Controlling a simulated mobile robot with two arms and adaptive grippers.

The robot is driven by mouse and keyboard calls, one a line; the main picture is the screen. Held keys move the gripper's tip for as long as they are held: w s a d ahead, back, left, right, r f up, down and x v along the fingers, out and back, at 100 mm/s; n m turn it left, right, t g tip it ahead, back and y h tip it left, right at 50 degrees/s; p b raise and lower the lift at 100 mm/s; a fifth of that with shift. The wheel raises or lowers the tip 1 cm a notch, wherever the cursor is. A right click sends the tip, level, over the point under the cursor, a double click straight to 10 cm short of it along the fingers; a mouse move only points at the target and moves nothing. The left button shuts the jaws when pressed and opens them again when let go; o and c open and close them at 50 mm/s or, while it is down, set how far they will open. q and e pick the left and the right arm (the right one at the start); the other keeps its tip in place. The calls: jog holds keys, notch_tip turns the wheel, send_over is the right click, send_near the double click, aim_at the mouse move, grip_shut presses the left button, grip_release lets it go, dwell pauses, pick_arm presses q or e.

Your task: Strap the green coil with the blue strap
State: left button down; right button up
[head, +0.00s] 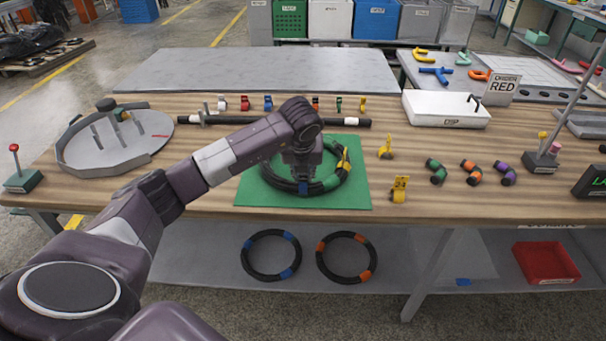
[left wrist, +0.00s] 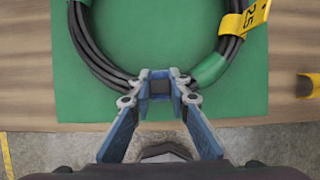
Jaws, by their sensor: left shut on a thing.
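The green coil, a black hose ring (head: 342,178) with green bands, lies flat on a green mat (head: 257,188) on the workbench. Its front stretch and a yellow tag show in the left wrist view (left wrist: 95,50). My left gripper (head: 303,182) points down over the coil's front edge. My right gripper is not in view.
Several coloured straps, one blue (head: 268,103), stand along a black bar (head: 345,122) behind the coil. Yellow pieces (head: 399,189) and coloured connectors (head: 437,171) lie to the right. A round grey tray (head: 75,160) is at left.

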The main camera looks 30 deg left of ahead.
pick_arm(q)
jog(key=shift+s+d+f, duration=0.2)
jog(key=shift+s+f, duration=0.1)
jog(key=shift+f, duration=0.25)
jog(key=shift+s+d+f, duration=0.15)
jog(key=shift+s+f, duration=0.15)
jog(key=shift+f, duration=0.25)
jog(key=c, duration=2.1)
grip_release()
jog(key=o, duration=0.4)
jog(key=shift+w+f+g, duration=0.2)
jog(key=shift+w+g, duration=0.05)
jog(key=shift+g, duration=0.05)
jog(key=shift+c, duration=0.2)
jog(key=w+a+v, duration=0.1)
jog(key=v, duration=1.2)
jog(key=shift+r, duration=0.35)
